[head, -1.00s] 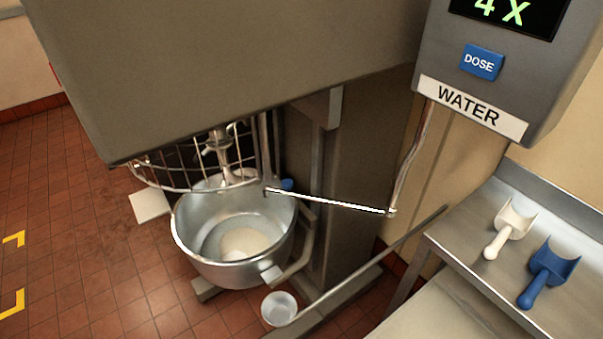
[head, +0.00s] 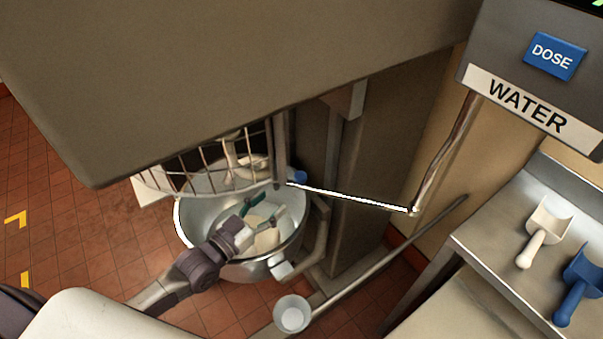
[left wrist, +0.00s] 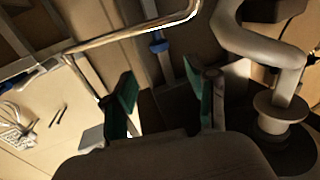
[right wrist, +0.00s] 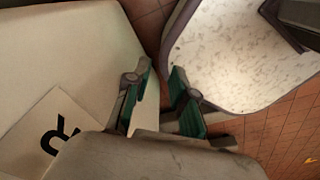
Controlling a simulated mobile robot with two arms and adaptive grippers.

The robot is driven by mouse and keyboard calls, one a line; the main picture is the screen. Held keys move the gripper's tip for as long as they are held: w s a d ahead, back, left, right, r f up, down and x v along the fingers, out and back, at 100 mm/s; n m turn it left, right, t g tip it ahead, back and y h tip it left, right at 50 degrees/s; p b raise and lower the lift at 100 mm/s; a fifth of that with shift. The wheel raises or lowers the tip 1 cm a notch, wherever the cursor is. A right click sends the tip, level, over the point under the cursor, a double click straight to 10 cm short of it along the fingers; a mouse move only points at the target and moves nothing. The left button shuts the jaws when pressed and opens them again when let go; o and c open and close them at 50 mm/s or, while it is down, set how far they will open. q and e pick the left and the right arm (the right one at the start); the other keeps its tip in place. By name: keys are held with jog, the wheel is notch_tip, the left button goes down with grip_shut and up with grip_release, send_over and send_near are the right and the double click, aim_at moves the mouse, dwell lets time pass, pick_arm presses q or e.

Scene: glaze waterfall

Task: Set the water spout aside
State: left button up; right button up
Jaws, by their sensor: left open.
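The water spout (head: 350,197) is a thin metal pipe. It comes down from the water unit and runs left, its tip at the rim of the steel mixing bowl (head: 182,225).
The mixer's wire guard (head: 205,165) hangs over the bowl, with a blue knob (head: 298,177) close to the spout's tip. The water unit (head: 515,65) is at upper right. A white scoop (head: 545,232) and a blue scoop (head: 580,280) lie on the side bench.

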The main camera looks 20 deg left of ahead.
aim_at(296, 180)
pick_arm(q)
jog(key=p+x, duration=0.1)
jog(key=x, duration=1.1)
jog(key=shift+d, duration=0.1)
grip_shut()
